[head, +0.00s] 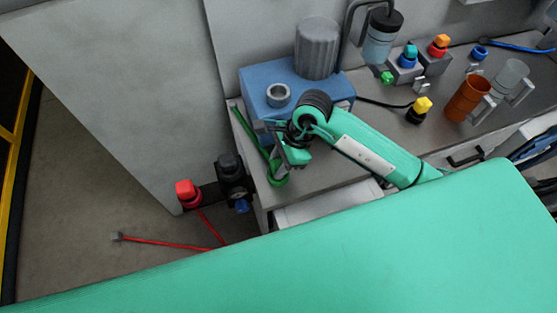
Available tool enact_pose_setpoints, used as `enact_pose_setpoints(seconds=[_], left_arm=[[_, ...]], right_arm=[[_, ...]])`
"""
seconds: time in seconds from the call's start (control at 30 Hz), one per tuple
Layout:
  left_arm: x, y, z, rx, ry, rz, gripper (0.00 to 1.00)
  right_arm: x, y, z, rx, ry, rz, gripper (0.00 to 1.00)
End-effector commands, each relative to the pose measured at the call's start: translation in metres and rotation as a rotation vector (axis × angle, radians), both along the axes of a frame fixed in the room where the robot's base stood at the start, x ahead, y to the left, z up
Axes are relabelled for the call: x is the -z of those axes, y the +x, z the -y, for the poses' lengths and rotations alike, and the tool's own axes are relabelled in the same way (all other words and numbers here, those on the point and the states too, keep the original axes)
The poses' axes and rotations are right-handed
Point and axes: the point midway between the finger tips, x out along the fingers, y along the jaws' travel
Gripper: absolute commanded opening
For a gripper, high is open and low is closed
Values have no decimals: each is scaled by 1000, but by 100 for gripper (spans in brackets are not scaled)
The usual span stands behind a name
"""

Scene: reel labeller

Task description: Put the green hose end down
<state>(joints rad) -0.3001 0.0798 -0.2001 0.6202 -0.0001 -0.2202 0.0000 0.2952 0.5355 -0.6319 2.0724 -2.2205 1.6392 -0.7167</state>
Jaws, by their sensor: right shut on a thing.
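My right gripper (280,162) is over the left end of the grey worktop (323,177), in front of a blue machine. It is shut on the green hose end (277,181), which shows just below the fingers at the worktop's left edge. The green hose (247,130) runs up and left from there along that edge. The wrist hides part of the hose and the grip itself. I cannot tell whether the hose end touches the worktop. My left gripper is not in view.
The blue machine (257,87) with a grey cylinder (318,48) stands behind the gripper. Coloured connectors, a yellow-topped plug (422,105) and an orange cup (467,98) stand to the right. A red hose (170,244) lies on the floor at left, below a red fitting (187,190).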

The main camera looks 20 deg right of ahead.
Motion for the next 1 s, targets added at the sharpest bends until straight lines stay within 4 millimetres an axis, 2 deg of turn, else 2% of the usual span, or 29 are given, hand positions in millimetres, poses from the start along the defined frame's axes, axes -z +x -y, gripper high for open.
enact_pose_setpoints(seconds=[0.37,0.4,0.5,0.83,0.93,1.0], left_arm=[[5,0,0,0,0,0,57],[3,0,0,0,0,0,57],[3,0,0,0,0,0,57],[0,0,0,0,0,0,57],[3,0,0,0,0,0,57],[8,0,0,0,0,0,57]], right_arm=[[6,1,0,-1,1,4,5],[5,0,0,0,1,2,38],[4,0,0,0,1,2,54],[2,0,0,0,1,2,54],[-4,2,3,-1,0,6,54],[-15,2,8,-2,0,9,54]])
